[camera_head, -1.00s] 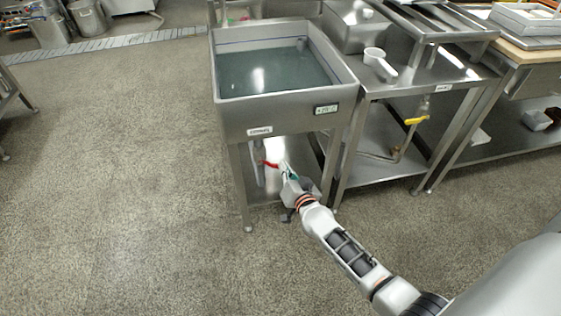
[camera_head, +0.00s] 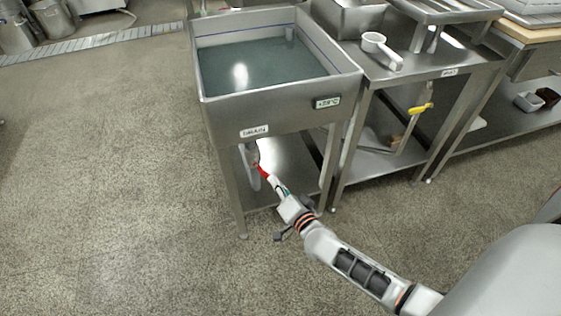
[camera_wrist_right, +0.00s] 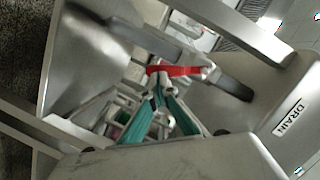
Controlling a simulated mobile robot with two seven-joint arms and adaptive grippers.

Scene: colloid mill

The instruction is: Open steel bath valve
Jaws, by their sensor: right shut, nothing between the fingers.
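The steel bath (camera_head: 275,108) holds greenish water and stands on legs. Its valve has a red lever handle (camera_head: 263,173) on the drain pipe (camera_head: 252,178) under the tank. The red handle also shows in the right wrist view (camera_wrist_right: 175,71), lying across just beyond the fingertips. My right gripper (camera_head: 273,183) reaches under the bath front, at the handle's near end. In the wrist view its teal-sided fingers (camera_wrist_right: 160,90) are closed together with nothing between them. I cannot tell whether the tips touch the handle. My left gripper is not in view.
A steel table (camera_head: 425,68) stands right of the bath, with a white scoop (camera_head: 374,42) on top and a yellow valve handle (camera_head: 421,108) below. The bath's front leg (camera_head: 232,190) and lower shelf (camera_head: 283,165) are close to my right arm. Floor at the left is clear.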

